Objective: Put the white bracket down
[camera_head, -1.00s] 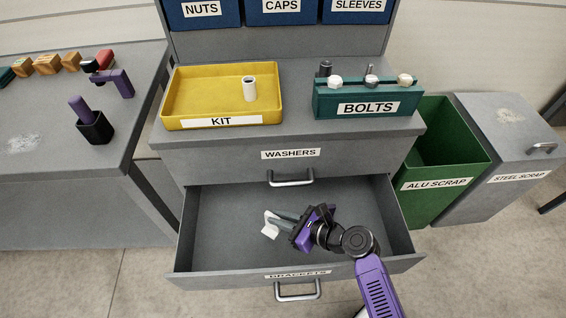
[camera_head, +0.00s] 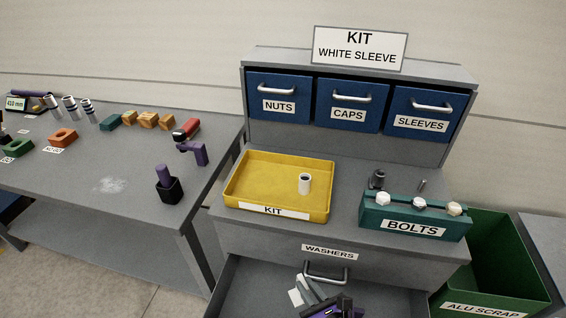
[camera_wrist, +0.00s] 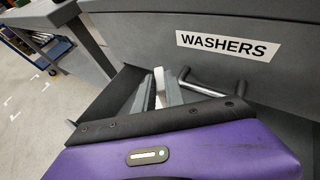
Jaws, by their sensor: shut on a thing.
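The white bracket (camera_head: 295,298) shows at the bottom of the head view, held at the tips of my gripper (camera_head: 304,290). In the wrist view a white strip of the bracket (camera_wrist: 160,86) shows between the two grey fingers of my gripper (camera_wrist: 157,92), which are shut on it. My fingers point towards the cabinet front, over or inside the open lower drawer (camera_head: 245,288), below the WASHERS handle. Most of the bracket is hidden by the fingers. The bottom of the head view cuts off the drawer's front, and I cannot tell the bracket's height above its floor.
The closed WASHERS drawer's handle (camera_head: 327,272) sticks out close to my fingers. On the cabinet top stand a yellow KIT tray (camera_head: 262,165) holding a white sleeve (camera_head: 305,184), and a green BOLTS block (camera_head: 375,220). A green ALU SCRAP bin (camera_head: 500,285) stands right; a workbench (camera_head: 130,220) stands left.

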